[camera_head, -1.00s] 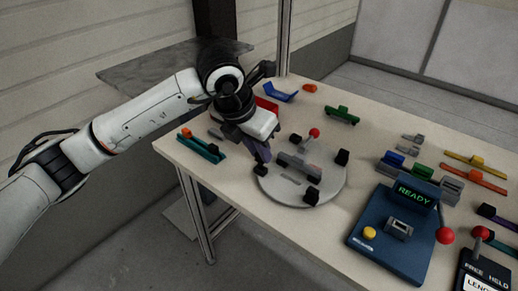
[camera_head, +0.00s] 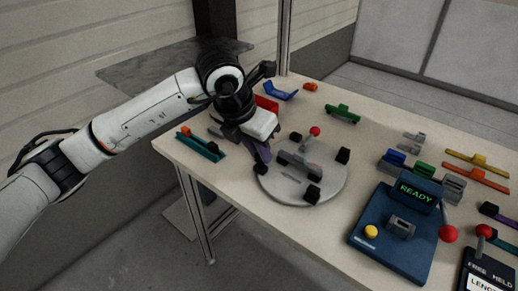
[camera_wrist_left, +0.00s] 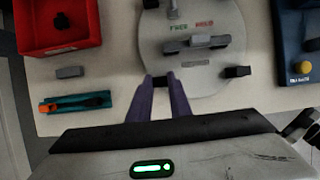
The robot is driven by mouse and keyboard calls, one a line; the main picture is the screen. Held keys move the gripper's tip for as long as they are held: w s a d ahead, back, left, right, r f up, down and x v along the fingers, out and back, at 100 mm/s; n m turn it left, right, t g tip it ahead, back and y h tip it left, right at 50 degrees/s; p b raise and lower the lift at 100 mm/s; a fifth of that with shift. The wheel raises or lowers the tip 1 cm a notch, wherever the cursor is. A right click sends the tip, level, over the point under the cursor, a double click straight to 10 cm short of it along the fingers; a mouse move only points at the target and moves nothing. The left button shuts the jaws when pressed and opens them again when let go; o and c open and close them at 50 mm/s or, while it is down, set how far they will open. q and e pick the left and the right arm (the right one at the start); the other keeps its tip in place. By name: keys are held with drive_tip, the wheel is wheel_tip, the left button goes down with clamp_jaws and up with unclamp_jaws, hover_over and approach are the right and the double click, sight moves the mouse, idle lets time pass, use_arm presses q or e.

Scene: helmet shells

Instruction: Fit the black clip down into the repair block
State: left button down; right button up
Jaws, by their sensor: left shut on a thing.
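My left gripper (camera_head: 262,155) has its purple fingers pointing down at the left rim of the round grey plate (camera_head: 290,192). It is shut on a black peg (camera_head: 260,168) at that rim; the wrist view shows dark material between the fingertips (camera_wrist_left: 160,79). A long grey block (camera_head: 300,165), perhaps the repair block, lies across the plate; it also shows in the wrist view (camera_wrist_left: 210,42). A black piece (camera_head: 212,148), which may be the black clip, sits on the teal holder (camera_head: 198,148) beside an orange piece. My right gripper is out of view.
A red-knobbed lever (camera_head: 315,132) and other black pegs (camera_head: 343,155) stand around the plate. A red bin (camera_wrist_left: 60,25) is behind my gripper. A blue station reading READY (camera_head: 390,250) stands at right. Coloured parts lie at the back and right.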

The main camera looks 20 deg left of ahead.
use_arm(q)
drive_tip(key=shift+f+b, duration=0.6)
drive_tip(key=shift+f, duration=0.2)
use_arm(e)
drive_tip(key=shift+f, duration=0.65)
use_arm(q)
drive_tip(key=c, duration=1.6)
unclamp_jaws()
drive_tip(key=shift+o, duration=0.2)
drive_tip(key=shift+v, duration=1.15)
drive_tip(key=v, duration=0.8)
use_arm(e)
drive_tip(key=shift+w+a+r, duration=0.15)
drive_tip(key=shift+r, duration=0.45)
use_arm(q)
drive_tip(key=shift+a, duration=0.1)
